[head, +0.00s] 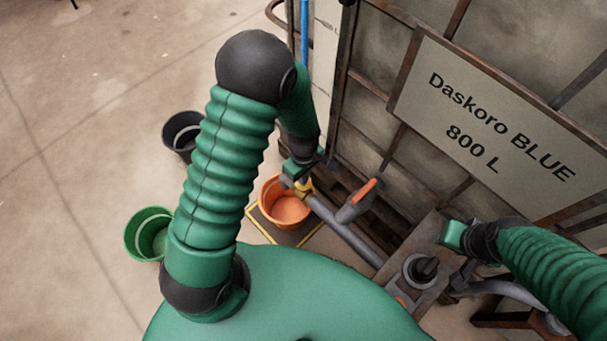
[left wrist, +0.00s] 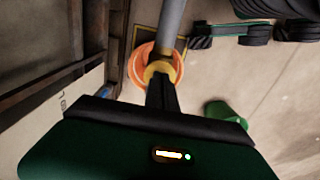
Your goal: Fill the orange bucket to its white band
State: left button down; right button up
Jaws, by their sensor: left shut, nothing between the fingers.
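The orange bucket (head: 283,208) stands on a dark mat with a yellow border (head: 256,227), below the end of a grey pipe (head: 345,232). Its visible inside is orange, and I see no coloured liquid in it. A yellow collar (head: 303,187) sits at the pipe's end; it also shows in the left wrist view (left wrist: 158,73), over the orange bucket (left wrist: 136,67). My left gripper (left wrist: 161,92) is shut and empty, close to the collar; I cannot tell if they touch. My right gripper (head: 462,276) is beside a black-knobbed fitting (head: 424,268); its fingers are unclear.
A lever with an orange tip (head: 357,201) stands on the pipe. The caged tank labelled Daskoro BLUE 800 L (head: 385,150) fills the right. A black bucket (head: 181,135) and a green bucket (head: 149,235) stand on the floor at left. The far-left floor is clear.

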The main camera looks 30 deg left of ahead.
pick_arm(q)
notch_tip(320, 180, down, 2)
jog(key=shift+f, duration=0.2)
jog(key=shift+s+f, duration=0.1)
jog(key=shift+s, duration=0.15)
dwell(2.1)
jog(key=shift+w, duration=0.2)
dwell(5.1)
